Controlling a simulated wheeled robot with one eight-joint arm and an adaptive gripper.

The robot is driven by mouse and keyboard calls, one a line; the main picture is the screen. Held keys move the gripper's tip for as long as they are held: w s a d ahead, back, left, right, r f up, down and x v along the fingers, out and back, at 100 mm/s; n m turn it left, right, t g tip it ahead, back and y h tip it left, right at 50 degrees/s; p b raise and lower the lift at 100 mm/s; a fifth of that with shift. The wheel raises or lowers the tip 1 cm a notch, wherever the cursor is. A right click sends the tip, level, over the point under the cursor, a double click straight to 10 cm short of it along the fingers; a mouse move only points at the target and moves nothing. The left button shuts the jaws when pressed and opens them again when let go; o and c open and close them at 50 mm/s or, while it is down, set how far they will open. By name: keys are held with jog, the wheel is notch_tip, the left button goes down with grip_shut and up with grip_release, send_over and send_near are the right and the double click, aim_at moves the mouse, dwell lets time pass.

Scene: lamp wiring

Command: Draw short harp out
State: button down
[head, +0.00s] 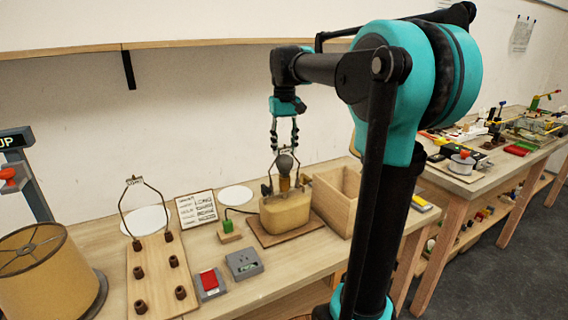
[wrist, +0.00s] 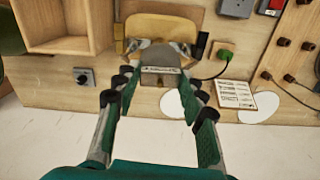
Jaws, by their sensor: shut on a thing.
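The short harp (head: 287,152) stands around the bulb (head: 285,164) of the tan lamp base (head: 286,212). Its label plate shows in the wrist view (wrist: 159,78). My gripper (head: 285,146) comes from above and is shut on the top of the short harp; it also shows in the wrist view (wrist: 160,88). The harp's legs reach down beside the bulb near the dark holders on the lamp; I cannot tell whether they still sit in them. The lamp base is upright on a brown board.
A taller harp (head: 151,207) stands in the peg board (head: 156,284) at left. An open wooden bin (head: 340,194) is right of the lamp. A green plug block (head: 228,228), red switch (head: 209,280), grey box (head: 244,263), card (head: 197,208) and lampshade (head: 48,265) stand left of it.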

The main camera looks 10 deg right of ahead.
jog(key=shift+r, duration=1.2)
jog(key=c, duration=0.8)
grip_release()
jog(key=shift+c, duration=0.2)
